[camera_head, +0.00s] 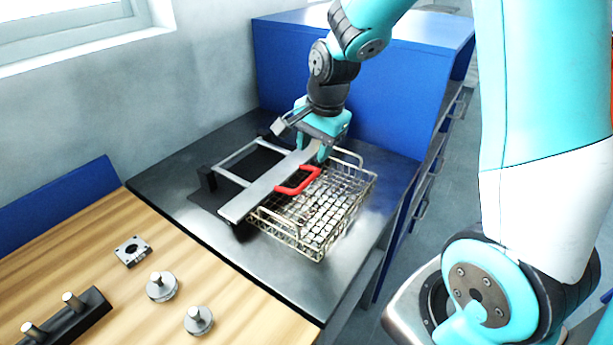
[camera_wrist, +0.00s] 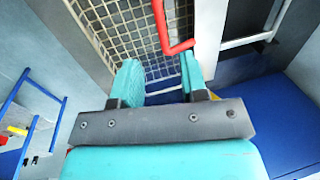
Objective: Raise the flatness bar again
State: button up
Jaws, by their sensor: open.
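The flatness bar is a long flat grey bar (camera_head: 258,193) with a red U-shaped handle (camera_head: 300,182) on its side. In the head view it lies along the left side of the wire basket (camera_head: 318,240); whether it touches the basket is unclear. My gripper (camera_head: 324,152) is open and empty by the bar's far end, just beyond the handle. Contact cannot be told. My wrist partly hides the bar's far end.
A light metal frame (camera_head: 222,168) with dark end blocks stands left of the bar on the dark metal table (camera_head: 165,190). A blue cabinet (camera_head: 380,100) rises close behind. A wooden bench at lower left carries a square plate (camera_head: 133,251) and round knobbed parts (camera_head: 162,287).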

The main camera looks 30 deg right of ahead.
aim_at(306, 182)
jog(key=f, duration=0.3)
jog(key=w+f, duration=0.1)
jog(key=f, duration=0.5)
jog(key=shift+w+a+f, duration=0.15)
jog(key=shift+w+a, duration=0.2)
jog(key=shift+a, duration=0.05)
jog(key=shift+p, duration=0.3)
grip_shut()
